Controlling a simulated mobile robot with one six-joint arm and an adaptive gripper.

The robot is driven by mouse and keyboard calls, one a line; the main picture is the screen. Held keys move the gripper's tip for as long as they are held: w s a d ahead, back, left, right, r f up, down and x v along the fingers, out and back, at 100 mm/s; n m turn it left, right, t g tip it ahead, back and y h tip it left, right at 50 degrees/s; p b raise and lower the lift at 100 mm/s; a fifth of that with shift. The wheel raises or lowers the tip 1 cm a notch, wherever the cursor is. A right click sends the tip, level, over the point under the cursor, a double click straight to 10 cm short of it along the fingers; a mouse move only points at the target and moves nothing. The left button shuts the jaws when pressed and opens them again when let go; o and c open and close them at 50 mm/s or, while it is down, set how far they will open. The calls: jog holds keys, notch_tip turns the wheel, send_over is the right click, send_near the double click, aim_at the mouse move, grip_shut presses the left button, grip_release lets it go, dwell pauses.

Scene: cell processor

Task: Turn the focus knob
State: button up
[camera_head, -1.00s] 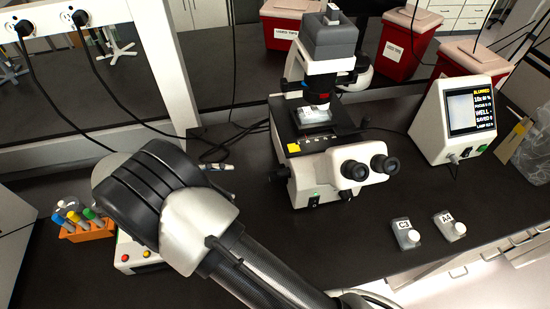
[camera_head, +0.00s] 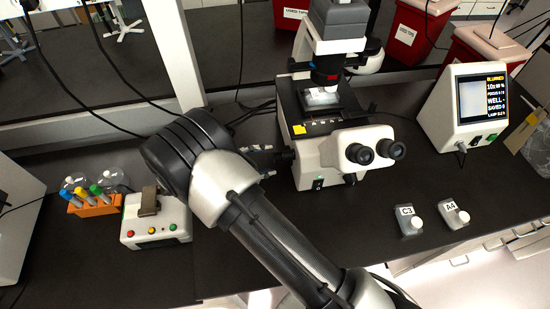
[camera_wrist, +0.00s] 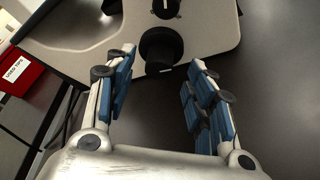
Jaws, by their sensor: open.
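The microscope (camera_head: 318,165) stands on the dark bench, white with a black stage. A black knob (camera_head: 284,158) sticks out from its left side. No label tells which is for focus. My gripper (camera_wrist: 162,66) is open, its blue-padded fingers on either side of the large knob, with gaps between. In the head view, my wrist mostly hides the gripper.
A monitor (camera_head: 477,108) at right reads "BLURRED". Flasks labelled C3 (camera_head: 408,222) and A4 (camera_head: 453,215) lie in front of the microscope. At left are an orange tube rack (camera_head: 97,209) and a white box with coloured buttons (camera_head: 155,229). Red bins (camera_head: 405,35) stand behind.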

aim_at(275, 159)
jog(key=shift+x, duration=2.2)
jog(key=shift+s, duration=0.1)
jog(key=c, duration=1.1)
jog(key=shift+o, duration=0.2)
jog(key=shift+g, duration=0.3)
jog(key=n+g, duration=0.1)
jog(key=n, duration=0.2)
jog(key=shift+r+g, duration=0.1)
jog(key=shift+g, duration=0.2)
jog(key=n+g, duration=0.2)
jog(key=n, duration=0.1)
jog(key=shift+w, duration=0.35)
jog(key=n+g+b, duration=0.1)
jog(key=n+g+h+b, duration=0.1)
jog(key=n+b, duration=0.1)
jog(key=shift+w+f+n+g, duration=0.15)
jog(key=shift+f+n+g, duration=0.15)
jog(key=shift+f, duration=0.05)
jog(key=shift+w+n+g+h+b, duration=0.1)
jog(key=shift+n+g+h+b, duration=0.6)
jog(key=shift+n+b, duration=0.95)
